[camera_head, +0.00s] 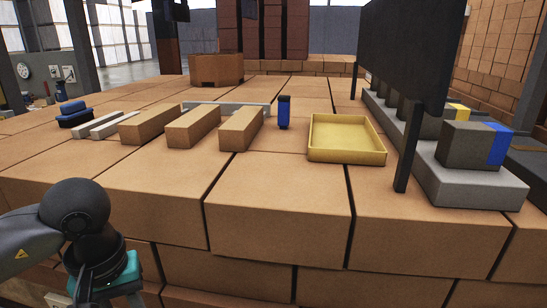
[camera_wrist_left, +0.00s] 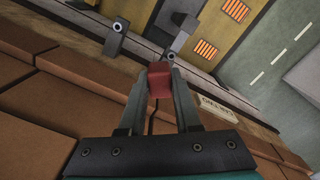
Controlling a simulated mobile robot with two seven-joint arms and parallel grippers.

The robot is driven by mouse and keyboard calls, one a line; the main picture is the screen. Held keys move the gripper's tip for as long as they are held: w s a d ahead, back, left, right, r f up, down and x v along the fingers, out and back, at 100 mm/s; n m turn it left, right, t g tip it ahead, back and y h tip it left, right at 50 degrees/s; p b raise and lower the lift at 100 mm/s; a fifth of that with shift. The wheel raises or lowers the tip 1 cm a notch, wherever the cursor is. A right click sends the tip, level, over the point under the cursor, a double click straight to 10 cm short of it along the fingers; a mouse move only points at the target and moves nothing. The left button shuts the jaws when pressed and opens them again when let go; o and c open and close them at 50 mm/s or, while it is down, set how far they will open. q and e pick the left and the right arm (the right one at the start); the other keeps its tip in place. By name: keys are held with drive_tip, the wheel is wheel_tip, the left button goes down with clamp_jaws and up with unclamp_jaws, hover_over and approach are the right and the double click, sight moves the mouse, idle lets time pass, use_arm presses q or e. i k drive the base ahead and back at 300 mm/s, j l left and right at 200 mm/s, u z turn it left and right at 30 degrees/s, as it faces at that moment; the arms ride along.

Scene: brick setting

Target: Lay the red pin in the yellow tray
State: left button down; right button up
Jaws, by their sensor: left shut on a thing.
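The yellow tray (camera_head: 345,138) sits on the brick-topped surface right of centre in the head view and looks empty. In the left wrist view my left gripper (camera_wrist_left: 159,88) is shut on the red pin (camera_wrist_left: 160,77), whose blocky red end shows between the fingertips. The rest of the pin is hidden. In the head view my left arm is at the lower left, in front of the brick surface and well away from the tray; its fingers and the pin are not visible there. My right gripper is in neither view.
A blue cylinder (camera_head: 284,112) stands left of the tray, beside several tan blocks (camera_head: 193,126). A dark upright panel (camera_head: 415,50) on posts and a grey block (camera_head: 466,146) stand to the right. The brick surface in front of the tray is clear.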

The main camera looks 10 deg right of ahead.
sight(357, 154)
drive_tip(key=k+z, duration=0.1)
drive_tip(key=z, duration=0.8)
drive_tip(key=i+l, duration=0.05)
